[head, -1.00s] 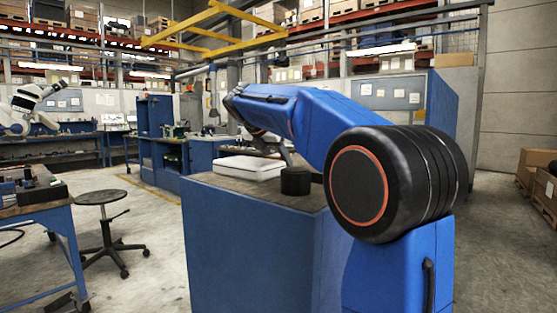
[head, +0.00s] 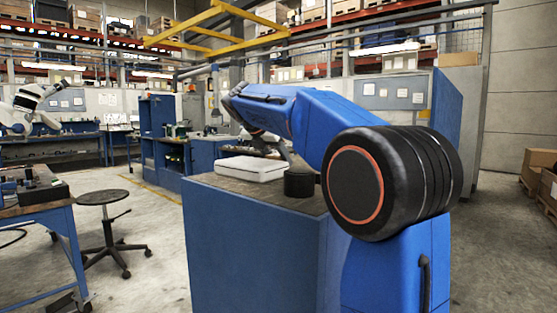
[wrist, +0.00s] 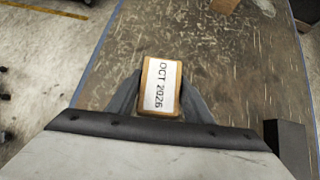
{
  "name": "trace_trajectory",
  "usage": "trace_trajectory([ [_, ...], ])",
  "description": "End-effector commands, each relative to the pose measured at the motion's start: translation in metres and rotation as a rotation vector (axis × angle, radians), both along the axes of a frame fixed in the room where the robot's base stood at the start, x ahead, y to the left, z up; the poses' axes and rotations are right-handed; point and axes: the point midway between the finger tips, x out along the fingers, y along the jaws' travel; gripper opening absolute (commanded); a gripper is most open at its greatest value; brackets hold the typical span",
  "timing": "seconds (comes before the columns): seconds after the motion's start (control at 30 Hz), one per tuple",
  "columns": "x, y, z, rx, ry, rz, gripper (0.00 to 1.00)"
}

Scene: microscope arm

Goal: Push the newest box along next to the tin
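A small tan box (wrist: 161,87) with a white label reading "OCT 2026" is in the middle of the wrist view. The dark fingers of my gripper (wrist: 160,92) lie along both sides of it, seemingly against it. A second tan box (wrist: 224,5) is cut off at the top edge of that view. In the head view a dark round can (head: 299,183), possibly the tin, stands on the blue bench. The labelled box and my fingertips cannot be made out in the head view.
The worn bench top (wrist: 245,75) is mostly bare right of the labelled box. A flat white block (head: 252,168) shows beside the can. A stool (head: 104,198) stands left.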

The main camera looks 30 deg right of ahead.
Motion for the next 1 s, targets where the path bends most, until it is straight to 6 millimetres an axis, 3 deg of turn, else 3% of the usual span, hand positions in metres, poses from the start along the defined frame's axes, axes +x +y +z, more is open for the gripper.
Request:
trace_trajectory([
  [0.07,0.0,0.0,0.0,0.0,0.0,0.0,0.65],
  [0.47,-0.002,0.004,0.004,0.0,-0.001,0.001,0.65],
  [1.0,-0.032,0.066,0.073,-0.001,-0.003,0.003,0.65],
])
